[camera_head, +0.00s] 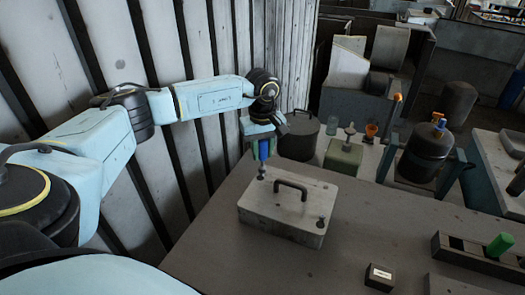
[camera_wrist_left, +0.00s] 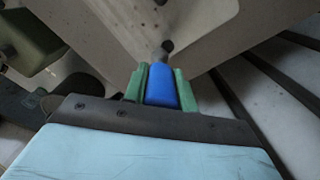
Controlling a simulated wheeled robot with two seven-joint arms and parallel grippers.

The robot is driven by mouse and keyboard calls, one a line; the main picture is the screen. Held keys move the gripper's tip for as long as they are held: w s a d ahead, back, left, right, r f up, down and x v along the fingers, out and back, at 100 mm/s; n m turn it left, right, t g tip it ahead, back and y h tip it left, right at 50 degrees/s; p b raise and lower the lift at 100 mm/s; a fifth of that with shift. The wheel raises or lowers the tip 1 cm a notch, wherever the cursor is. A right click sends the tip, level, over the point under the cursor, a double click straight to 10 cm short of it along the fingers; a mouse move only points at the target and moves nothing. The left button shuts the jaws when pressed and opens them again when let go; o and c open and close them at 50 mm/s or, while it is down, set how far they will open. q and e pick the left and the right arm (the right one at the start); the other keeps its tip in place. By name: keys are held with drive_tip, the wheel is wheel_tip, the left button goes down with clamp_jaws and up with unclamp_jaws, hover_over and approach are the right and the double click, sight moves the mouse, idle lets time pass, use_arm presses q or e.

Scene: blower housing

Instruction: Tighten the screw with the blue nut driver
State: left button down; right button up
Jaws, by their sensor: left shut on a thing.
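My left gripper (camera_head: 263,148) is shut on the blue nut driver (camera_head: 264,151), which it holds upright with the tip down. The driver's tip is over the far left corner of a grey box lid (camera_head: 258,207) with a dark handle, at or just above the screw spot there; I cannot tell if it touches. In the left wrist view, the green-padded fingers (camera_wrist_left: 161,85) clasp the blue handle (camera_wrist_left: 160,83), and its dark shaft points at the pale lid (camera_wrist_left: 215,30). My right gripper is not in view.
A rack (camera_head: 470,255) with a green-handled tool (camera_head: 499,245) stands at the right of the table. A small dark block (camera_head: 380,277) lies near the front. A dark pot (camera_head: 299,137), a green box (camera_head: 343,157) and a gas cylinder (camera_head: 424,153) stand behind. A corrugated wall is left.

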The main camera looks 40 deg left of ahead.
use_arm(q)
drive_tip(key=shift+r+p, duration=2.15)
drive_tip(key=shift+r, duration=1.2)
drive_tip(key=shift+f, duration=0.1)
